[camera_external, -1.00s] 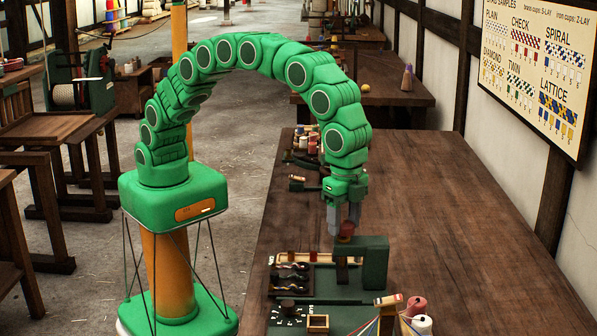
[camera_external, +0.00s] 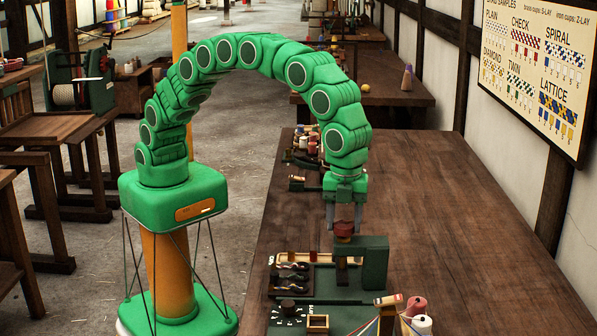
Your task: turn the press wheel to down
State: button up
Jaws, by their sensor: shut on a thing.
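The press (camera_external: 375,262) is a dark green frame near the front left part of the long wooden bench. Its wheel (camera_external: 344,230) is a small reddish-brown knob on top of the press arm. My gripper (camera_external: 344,224) points straight down with one finger on each side of the wheel, shut on it. A brown ram (camera_external: 341,272) hangs below the press arm. I cannot tell how far down the ram is, nor read any marking on the wheel.
A dark tray (camera_external: 290,274) with coloured pieces lies left of the press. In front are a dial plate (camera_external: 289,316), a small wooden box (camera_external: 318,323) and pink and white spools (camera_external: 415,306). The bench (camera_external: 470,240) is clear on the right.

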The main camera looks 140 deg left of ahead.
aim_at(344, 224)
jog(key=shift+r+m, duration=0.1)
jog(key=shift+m, duration=0.4)
jog(key=o, duration=1)
jog(key=shift+o, duration=0.2)
notch_tip(344, 224, up, 7)
jog(key=shift+r, duration=0.3)
